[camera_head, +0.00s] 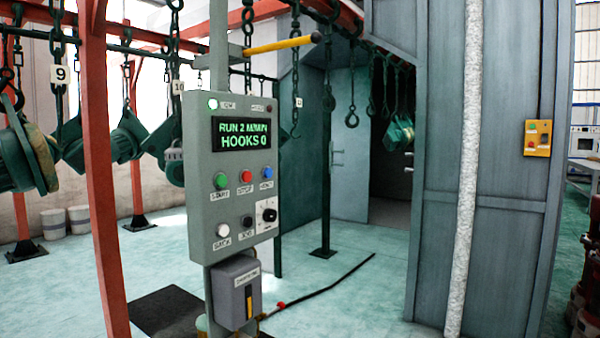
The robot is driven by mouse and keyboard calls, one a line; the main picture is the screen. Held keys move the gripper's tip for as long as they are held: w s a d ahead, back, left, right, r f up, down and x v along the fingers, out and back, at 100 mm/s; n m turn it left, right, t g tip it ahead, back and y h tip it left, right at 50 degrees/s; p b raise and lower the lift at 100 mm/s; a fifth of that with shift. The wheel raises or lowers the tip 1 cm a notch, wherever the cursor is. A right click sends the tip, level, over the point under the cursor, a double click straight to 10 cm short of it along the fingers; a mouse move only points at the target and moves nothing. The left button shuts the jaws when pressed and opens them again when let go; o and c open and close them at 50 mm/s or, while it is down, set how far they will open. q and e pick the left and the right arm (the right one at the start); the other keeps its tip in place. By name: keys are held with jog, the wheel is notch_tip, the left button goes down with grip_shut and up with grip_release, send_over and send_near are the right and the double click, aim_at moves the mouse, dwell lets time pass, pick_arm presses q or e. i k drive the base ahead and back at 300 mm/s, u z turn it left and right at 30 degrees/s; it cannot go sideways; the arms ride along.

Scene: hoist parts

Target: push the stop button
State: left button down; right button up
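A grey control box (213,160) stands on a post in front of me, left of centre. Its red button (245,185), with a label below that seems to read STOP, sits in the middle of the upper button row. A green button (220,181) is to its left and a blue button (267,173) to its right. The screen (243,133) reads "RUN 2 M/MIN" and "HOOKS 0". Neither of my grippers shows in the head view, and nothing covers the red button.
A white button (223,230), a black button (247,221) and a rotary knob (269,211) sit lower on the panel. A grey box (233,292) hangs below. Red posts (100,180) and hanging chains stand left; a black cable (320,290) lies on the floor.

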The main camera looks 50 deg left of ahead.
aim_at(246, 175)
jog(key=i, duration=1.75)
jog(key=u, duration=1.75)
